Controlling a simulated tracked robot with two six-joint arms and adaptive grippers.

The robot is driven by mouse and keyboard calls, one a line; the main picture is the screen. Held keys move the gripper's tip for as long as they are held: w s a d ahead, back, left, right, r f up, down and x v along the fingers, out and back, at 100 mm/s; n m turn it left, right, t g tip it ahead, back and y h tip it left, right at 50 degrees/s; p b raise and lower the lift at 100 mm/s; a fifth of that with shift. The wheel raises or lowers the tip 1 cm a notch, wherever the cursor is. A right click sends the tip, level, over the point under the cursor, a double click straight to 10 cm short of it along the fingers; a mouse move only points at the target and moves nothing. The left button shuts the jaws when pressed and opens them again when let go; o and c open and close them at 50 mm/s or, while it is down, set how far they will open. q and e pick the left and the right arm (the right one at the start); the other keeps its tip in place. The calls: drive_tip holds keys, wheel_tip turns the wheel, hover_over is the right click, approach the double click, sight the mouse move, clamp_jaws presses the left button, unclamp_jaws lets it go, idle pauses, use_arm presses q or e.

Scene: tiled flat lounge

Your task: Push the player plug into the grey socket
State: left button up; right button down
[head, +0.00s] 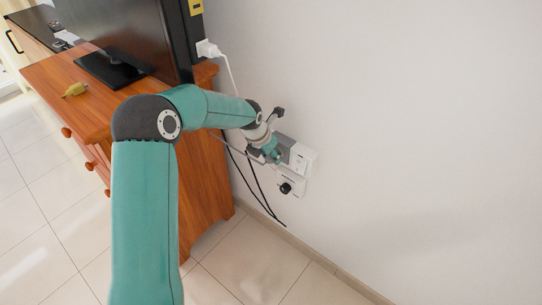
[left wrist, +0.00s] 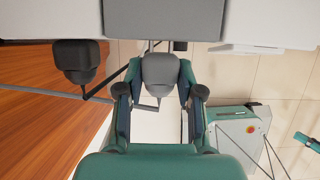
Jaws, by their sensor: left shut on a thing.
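In the head view, my left gripper (head: 270,153) is at the wall, in front of the grey socket (head: 286,146), and hides the plug there. My right gripper is not in view.
A dark plug (left wrist: 77,60) sits left of my gripper. White sockets flank the grey one; a lower white socket holds a black plug (head: 286,188). Black cables (head: 253,180) hang beside the wooden cabinet (head: 205,190). A white plug (head: 207,49) is at the screen's edge.

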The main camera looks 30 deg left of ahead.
use_arm(q)
drive_tip(key=shift+b, duration=0.5)
idle(1.1)
drive_tip(key=shift+w, duration=0.6)
idle(0.4)
drive_tip(key=o, duration=1.2)
drive_tip(key=v, duration=1.2)
drive_tip(key=shift+d, duration=0.1)
drive_tip(key=shift+s, duration=0.1)
